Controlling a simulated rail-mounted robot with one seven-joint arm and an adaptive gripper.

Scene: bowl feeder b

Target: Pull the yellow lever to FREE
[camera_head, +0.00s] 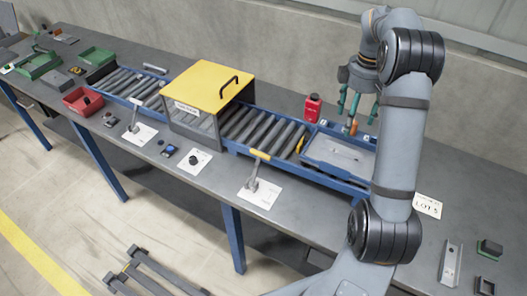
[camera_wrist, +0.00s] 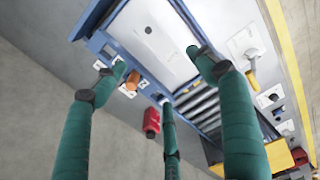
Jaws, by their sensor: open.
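The yellow lever (camera_head: 260,155) stands on a white card at the front of the bench, before the roller conveyor. Its yellow grip is at the top of a grey arm, which leans up from a grey base. The lever also shows in the wrist view (camera_wrist: 251,77), to the right of my fingers. Lettering on its card is too small to read. My gripper (camera_head: 354,104) has green fingers, spread open and empty, above the back right of the bench near the blue tray. In the wrist view the open fingers (camera_wrist: 158,72) are apart from the lever.
A blue-framed tray (camera_head: 311,157) ends the conveyor at right. A red bottle (camera_head: 312,109) stands behind it. A yellow-topped cover (camera_head: 206,84) straddles the rollers. Another lever (camera_head: 134,117) stands further left. A black knob (camera_head: 194,159) sits between them. The air above the front bench looks clear.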

